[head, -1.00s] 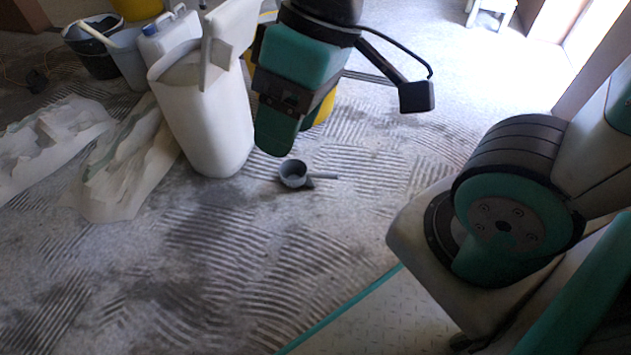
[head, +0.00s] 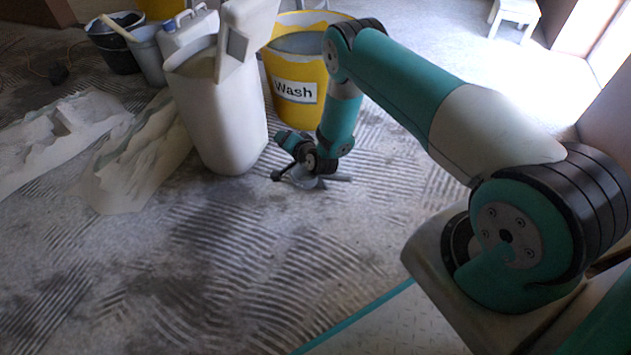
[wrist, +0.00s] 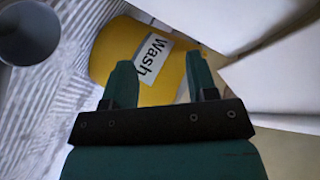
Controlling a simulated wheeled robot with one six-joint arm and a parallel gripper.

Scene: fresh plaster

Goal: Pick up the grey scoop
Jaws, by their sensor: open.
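The grey scoop (head: 305,183) lies on the ridged floor, partly hidden behind my wrist in the head view, with its handle pointing right. In the wrist view its round grey cup (wrist: 28,32) sits at the upper left corner, cut off by the frame edge and outside the jaws. My gripper (head: 284,138) is low and close to the scoop in the head view. In the wrist view my gripper (wrist: 158,65) is open with nothing between its fingers, and the fingers point toward the yellow bucket and a pale surface.
The yellow bucket (head: 297,90) labelled "Wash" stands behind my wrist. A tall white bin (head: 222,125) stands just left of my gripper. Crumpled pale sheets (head: 135,170) lie farther left, with a black bucket (head: 118,50) behind them. The floor in front is clear.

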